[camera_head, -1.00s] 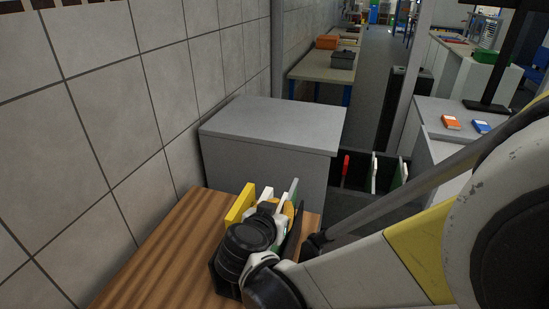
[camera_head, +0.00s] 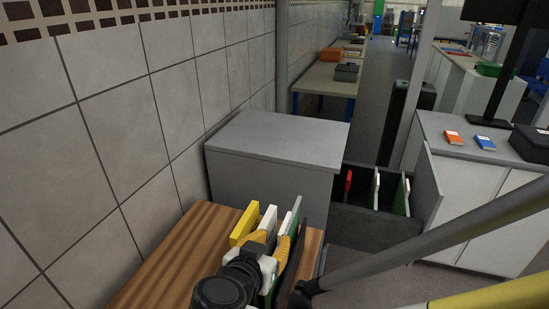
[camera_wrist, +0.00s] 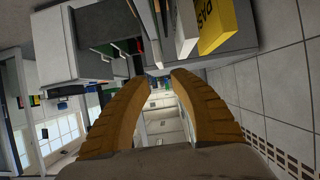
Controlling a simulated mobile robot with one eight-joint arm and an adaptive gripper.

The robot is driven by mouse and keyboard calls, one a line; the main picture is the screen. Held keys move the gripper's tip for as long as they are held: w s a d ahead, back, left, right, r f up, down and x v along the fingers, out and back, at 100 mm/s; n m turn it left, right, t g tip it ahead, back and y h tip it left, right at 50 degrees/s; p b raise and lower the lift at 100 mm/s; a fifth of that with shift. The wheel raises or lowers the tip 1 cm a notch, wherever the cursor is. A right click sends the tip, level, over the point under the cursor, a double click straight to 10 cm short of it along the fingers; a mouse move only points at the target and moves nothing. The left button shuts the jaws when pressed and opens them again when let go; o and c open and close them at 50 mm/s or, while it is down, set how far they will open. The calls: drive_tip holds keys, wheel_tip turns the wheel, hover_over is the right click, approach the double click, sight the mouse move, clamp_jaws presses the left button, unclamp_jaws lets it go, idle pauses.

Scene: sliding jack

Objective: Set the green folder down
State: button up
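A green folder (camera_head: 292,218) stands upright on the wooden surface at the right end of a short row of folders, beside a dark upright panel. My gripper (camera_head: 274,236) is at the near side of this row, and its body hides the lower part of the folders. A yellow folder (camera_head: 244,223) and white folders (camera_head: 267,219) stand left of the green one. The yellow folder also shows in the wrist view (camera_wrist: 224,22).
A grey cabinet (camera_head: 275,140) stands behind the wooden surface (camera_head: 170,265). A tiled wall is on the left. A counter at right carries orange and blue books (camera_head: 485,142).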

drive_tip(key=shift+s+a+r, duration=0.2)
drive_tip(key=shift+s+r, duration=0.1)
drive_tip(key=shift+s, duration=0.2)
drive_tip(key=shift+s+d, duration=0.1)
drive_tip(key=shift+d, duration=0.1)
drive_tip(key=s+d+r+n+g+y, duration=0.1)
drive_tip(key=s+d, duration=0.3)
drive_tip(key=d, duration=0.5)
drive_tip(key=s+d+n+g+y, duration=0.3)
drive_tip(key=s+d, duration=0.1)
drive_tip(key=d, duration=0.5)
drive_tip(key=shift+d+r+g, duration=0.35)
drive_tip(key=shift+g, duration=0.05)
